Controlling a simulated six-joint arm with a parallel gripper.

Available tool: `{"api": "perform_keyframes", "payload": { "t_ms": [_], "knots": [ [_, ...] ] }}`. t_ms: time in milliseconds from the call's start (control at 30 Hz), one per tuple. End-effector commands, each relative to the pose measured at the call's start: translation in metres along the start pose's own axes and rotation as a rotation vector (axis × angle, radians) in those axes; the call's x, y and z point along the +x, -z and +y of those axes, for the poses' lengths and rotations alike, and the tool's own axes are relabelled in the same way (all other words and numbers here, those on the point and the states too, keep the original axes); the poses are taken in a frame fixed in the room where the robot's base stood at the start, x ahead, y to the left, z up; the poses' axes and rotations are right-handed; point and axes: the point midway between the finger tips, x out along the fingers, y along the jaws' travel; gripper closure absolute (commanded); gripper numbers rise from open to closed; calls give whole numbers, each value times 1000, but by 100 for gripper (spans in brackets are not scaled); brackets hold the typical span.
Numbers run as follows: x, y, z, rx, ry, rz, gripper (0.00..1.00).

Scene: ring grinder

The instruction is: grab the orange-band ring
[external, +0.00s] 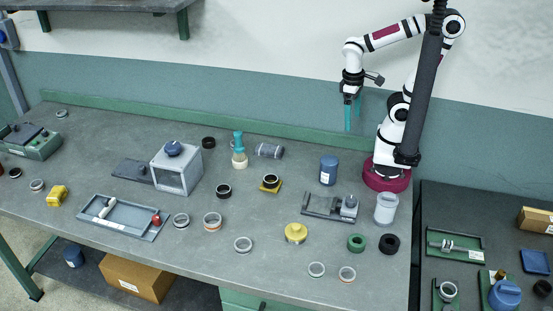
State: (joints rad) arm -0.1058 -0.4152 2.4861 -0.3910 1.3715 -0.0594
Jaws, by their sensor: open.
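A pale ring with an orange band (212,222) lies on the grey workbench (270,285), left of the middle. A second ring with an orange-brown band (347,274) lies near the bench's front edge. I cannot tell which of the two the task means. My gripper (352,122) is open and empty, with its teal fingers pointing down. It hangs high over the back of the bench, far from both rings.
Plain pale rings (243,244) lie nearby, and another (316,269) is beside the front ring. A yellow knob-like part (295,233), a grey fixture (331,206), a grey box (177,170) and a tray (122,215) stand around. Bare bench lies between them.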

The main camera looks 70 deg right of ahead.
Motion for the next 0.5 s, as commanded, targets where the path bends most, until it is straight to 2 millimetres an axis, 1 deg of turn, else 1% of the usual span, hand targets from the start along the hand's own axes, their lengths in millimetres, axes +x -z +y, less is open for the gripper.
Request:
{"api": "perform_keyframes", "payload": {
  "t_ms": [33,67,100,133,167,200,233,267,300,333,367,400,433,500],
  "knots": [
    [3,22,3,-216,-143,-15,0],
    [3,42,3,-382,-250,-15,0],
    [4,72,-5,-623,-402,-11,0],
    [5,97,-17,-807,-518,-6,0],
    [7,120,-35,-993,-634,1,0],
    [11,148,-67,-1240,-790,13,0],
    [17,166,-98,-1423,-910,24,0],
    [24,179,-133,-1603,-1029,38,0],
    [36,188,-183,-1828,-1188,61,0],
    [48,189,-220,-1984,-1303,78,0],
    [60,185,-256,-2124,-1415,99,0],
    [77,175,-298,-2282,-1552,127,0],
    [88,166,-324,-2378,-1640,147,0],
    [112,144,-367,-2537,-1803,186,0]
  ]
}}
